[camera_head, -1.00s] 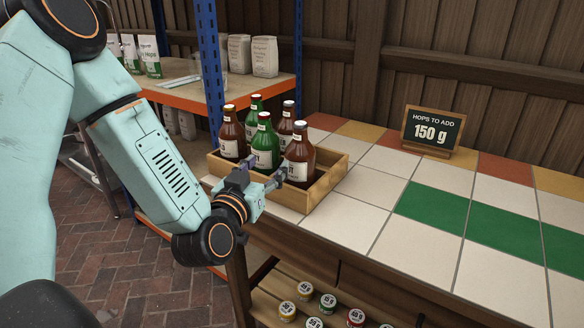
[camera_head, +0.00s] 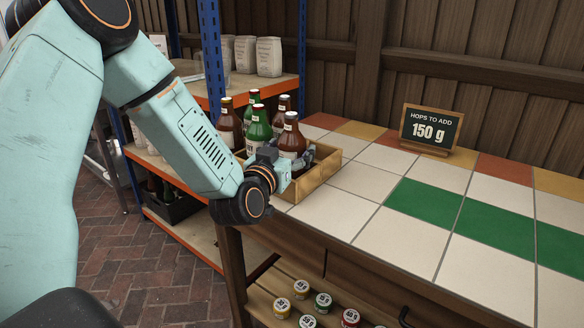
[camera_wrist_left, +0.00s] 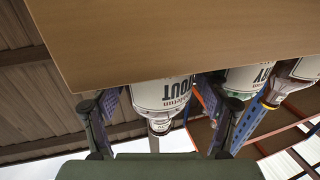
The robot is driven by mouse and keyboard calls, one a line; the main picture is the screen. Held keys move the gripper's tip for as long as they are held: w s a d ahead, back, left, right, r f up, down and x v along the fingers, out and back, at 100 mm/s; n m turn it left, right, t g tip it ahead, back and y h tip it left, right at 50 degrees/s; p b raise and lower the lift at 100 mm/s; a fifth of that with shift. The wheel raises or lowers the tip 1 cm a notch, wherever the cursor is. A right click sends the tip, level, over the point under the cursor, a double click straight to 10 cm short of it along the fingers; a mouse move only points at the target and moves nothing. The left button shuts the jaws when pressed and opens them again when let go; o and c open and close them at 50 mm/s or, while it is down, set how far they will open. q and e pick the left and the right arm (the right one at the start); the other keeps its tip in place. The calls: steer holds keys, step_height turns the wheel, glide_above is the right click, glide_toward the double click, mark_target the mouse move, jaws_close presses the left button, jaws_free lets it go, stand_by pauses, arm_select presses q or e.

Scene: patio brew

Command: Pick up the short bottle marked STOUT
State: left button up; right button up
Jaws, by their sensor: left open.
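A wooden crate (camera_head: 314,181) on the tiled counter holds several brown and green bottles. My left gripper (camera_head: 289,159) is open at the crate's near side, its fingers around the lower part of the front right brown bottle (camera_head: 292,138). In the left wrist view, a bottle with an upside-down white label ending in "OUT" (camera_wrist_left: 165,92) shows between the two open fingers (camera_wrist_left: 158,112). I cannot tell whether they touch it. The crate wall (camera_wrist_left: 170,40) hides part of its label. My right gripper is not in view.
A green bottle (camera_head: 258,130) stands close to the left of the front right bottle, and another brown bottle (camera_head: 229,124) stands at the left. A sign (camera_head: 432,128) reading 150 g stands further right. The counter right of the crate is clear. Lidded jars (camera_head: 323,302) sit below.

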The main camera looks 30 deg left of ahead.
arm_select(q)
steer(key=shift+w+d, duration=0.1)
steer(key=shift+w, duration=0.15)
steer(key=shift+s+r, duration=0.1)
steer(key=shift+c, duration=1.2)
steer(key=c, duration=1.3)
steer(key=shift+o, duration=0.2)
steer(key=shift+r, duration=0.1)
